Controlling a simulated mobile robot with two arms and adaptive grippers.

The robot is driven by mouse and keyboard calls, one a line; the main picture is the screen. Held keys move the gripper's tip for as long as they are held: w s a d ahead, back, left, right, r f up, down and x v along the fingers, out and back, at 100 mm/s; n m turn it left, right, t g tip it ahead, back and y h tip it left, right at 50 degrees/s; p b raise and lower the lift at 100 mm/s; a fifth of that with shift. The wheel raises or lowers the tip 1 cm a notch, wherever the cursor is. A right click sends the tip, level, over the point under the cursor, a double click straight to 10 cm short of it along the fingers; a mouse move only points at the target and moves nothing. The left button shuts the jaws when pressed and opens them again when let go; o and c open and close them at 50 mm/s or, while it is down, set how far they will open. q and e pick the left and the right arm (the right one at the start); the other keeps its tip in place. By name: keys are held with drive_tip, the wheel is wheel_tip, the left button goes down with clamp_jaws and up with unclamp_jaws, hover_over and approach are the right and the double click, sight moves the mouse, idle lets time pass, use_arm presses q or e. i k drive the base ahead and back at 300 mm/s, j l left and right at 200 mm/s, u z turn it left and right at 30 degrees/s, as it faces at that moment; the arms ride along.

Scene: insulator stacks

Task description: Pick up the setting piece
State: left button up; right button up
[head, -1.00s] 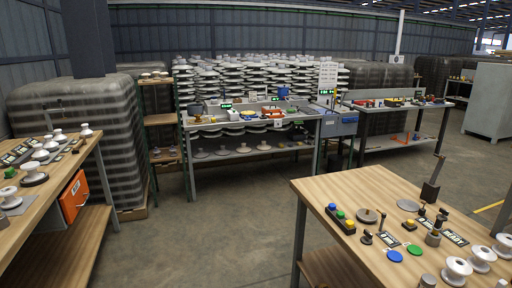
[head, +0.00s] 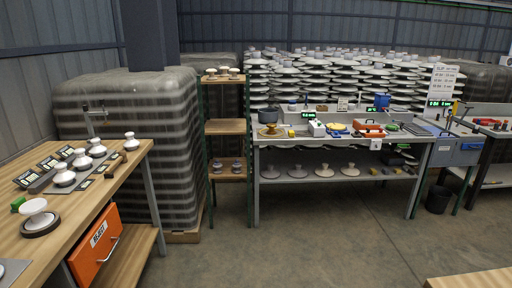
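I cannot tell which object is the setting piece. On the middle workbench (head: 330,142) I see a dark pot (head: 267,115), a brass-coloured round piece (head: 270,131), a red item (head: 368,128) and other small pieces. Neither of my grippers shows.
An open shelf rack (head: 227,127) stands left of the workbench, before wrapped pallets (head: 130,150). An orange reject drawer (head: 95,248) hangs under the left table. A dark bin (head: 438,199) is at the right. A wooden table corner (head: 475,280) shows lower right. The middle floor is clear.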

sight(271, 126)
drive_tip(key=i, duration=2.5)
